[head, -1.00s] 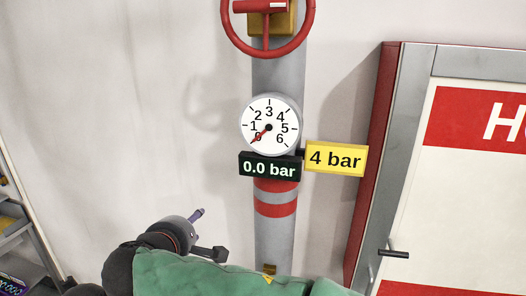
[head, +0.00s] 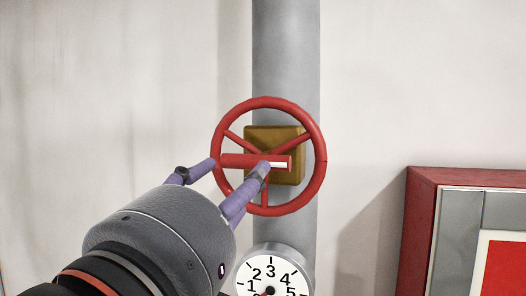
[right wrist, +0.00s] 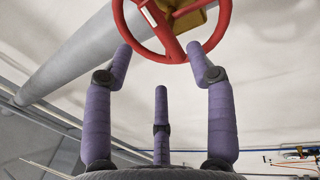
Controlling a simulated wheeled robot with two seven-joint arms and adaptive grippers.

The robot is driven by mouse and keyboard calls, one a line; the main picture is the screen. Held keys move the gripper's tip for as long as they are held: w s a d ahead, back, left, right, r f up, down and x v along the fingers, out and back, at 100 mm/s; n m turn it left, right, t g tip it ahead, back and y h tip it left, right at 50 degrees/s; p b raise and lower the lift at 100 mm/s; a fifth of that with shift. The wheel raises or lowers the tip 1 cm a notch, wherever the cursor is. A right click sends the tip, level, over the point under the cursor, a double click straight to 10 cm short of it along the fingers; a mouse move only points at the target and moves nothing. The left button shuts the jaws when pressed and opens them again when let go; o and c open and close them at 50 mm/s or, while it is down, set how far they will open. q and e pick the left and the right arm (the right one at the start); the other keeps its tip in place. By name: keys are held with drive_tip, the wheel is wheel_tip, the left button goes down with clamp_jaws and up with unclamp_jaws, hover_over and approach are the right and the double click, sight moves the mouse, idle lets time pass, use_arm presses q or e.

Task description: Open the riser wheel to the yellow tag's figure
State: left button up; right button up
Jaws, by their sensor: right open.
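The red riser wheel (head: 322,157) has several spokes and a red bar with a white mark across its middle. It stands in front of a brass block (head: 286,140) on the grey riser pipe (head: 285,50). My right gripper (head: 238,167) is open at the wheel's left and lower side, its purple fingers overlapping the rim in the head view. In the right wrist view the wheel (right wrist: 178,53) is ahead of the spread fingers, with nothing gripped; contact cannot be told. The gauge (head: 272,277) is cut off at the bottom, its needle end hidden. The yellow tag is out of view.
A red and grey cabinet (head: 422,235) stands at the lower right. The pale wall (head: 110,90) around the wheel is bare. In the right wrist view, thin lines and small fittings (right wrist: 295,155) show at the lower right.

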sight(257, 160)
drive_tip(key=p+x, duration=0.2)
drive_tip(key=x, duration=0.6)
drive_tip(key=shift+w+d+r, duration=0.1)
drive_tip(key=shift+w+d, duration=0.05)
drive_tip(key=shift+w+r+p, duration=0.15)
drive_tip(key=shift+w+p, duration=0.15)
drive_tip(key=shift+w+d, duration=0.2)
drive_tip(key=shift+w, duration=0.3)
drive_tip(key=shift+s, duration=0.1)
drive_tip(key=shift+c, duration=0.8)
use_arm(q)
drive_tip(key=r, duration=0.2)
drive_tip(key=shift+s+r, duration=0.2)
drive_tip(key=shift+r, duration=0.2)
use_arm(e)
drive_tip(key=shift+s, duration=0.1)
clamp_jaws()
